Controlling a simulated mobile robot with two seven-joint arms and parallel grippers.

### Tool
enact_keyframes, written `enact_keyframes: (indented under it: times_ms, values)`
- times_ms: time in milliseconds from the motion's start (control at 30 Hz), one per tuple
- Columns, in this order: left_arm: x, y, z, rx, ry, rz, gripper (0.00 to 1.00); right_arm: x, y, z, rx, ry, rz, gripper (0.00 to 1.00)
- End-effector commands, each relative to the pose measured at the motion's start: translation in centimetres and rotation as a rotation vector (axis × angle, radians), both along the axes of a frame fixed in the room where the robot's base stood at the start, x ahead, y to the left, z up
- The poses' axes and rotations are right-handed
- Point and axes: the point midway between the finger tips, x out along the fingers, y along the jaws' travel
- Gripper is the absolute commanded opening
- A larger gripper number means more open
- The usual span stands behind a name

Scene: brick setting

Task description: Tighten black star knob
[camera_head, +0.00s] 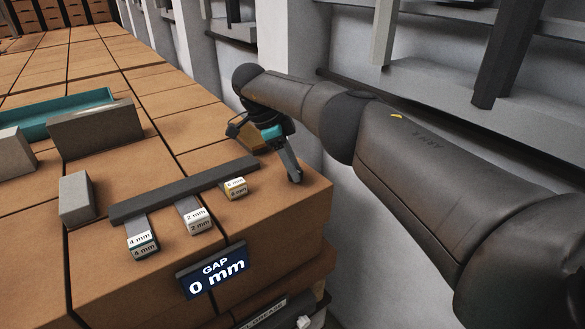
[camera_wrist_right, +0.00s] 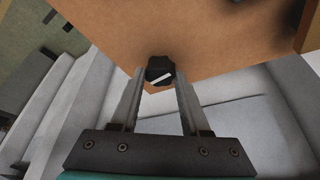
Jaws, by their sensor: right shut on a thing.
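The black star knob (camera_wrist_right: 157,63) sits at the edge of the brown brick surface in the right wrist view, with a white line on its face. My right gripper (camera_wrist_right: 160,78) has its two fingers on either side of it and is shut on it. In the head view my right gripper (camera_head: 295,178) reaches down at the right edge of the bricks, and the knob cannot be made out there. A sign (camera_head: 212,272) on the front reads "GAP 0 mm". My left gripper is in neither view.
A dark grey bar (camera_head: 180,190) lies on the bricks, near tags marked 4 mm (camera_head: 142,245), 2 mm (camera_head: 198,220) and 6 mm (camera_head: 236,188). Grey blocks (camera_head: 76,197) and a teal tray (camera_head: 70,112) stand at left. A white wall with grey shelving is behind my right arm.

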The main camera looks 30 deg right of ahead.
Motion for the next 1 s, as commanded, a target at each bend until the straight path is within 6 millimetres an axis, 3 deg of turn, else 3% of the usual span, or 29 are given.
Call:
enact_keyframes:
  times_ms: [667, 700, 933, 1000]
  values:
    - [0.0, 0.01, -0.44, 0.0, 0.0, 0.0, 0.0, 0.08, -0.02, 0.09, 0.0, -0.003, -0.048, 0.0]
    - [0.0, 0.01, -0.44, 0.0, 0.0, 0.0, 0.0, 0.08, -0.02, 0.09, 0.0, -0.003, -0.048, 0.47]
    - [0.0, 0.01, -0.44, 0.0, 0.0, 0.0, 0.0, 0.06, -0.03, 0.06, 0.0, -0.002, -0.048, 0.73]
    - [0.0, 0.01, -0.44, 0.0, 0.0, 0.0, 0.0, 0.06, -0.03, 0.04, 0.0, -0.002, -0.048, 0.76]
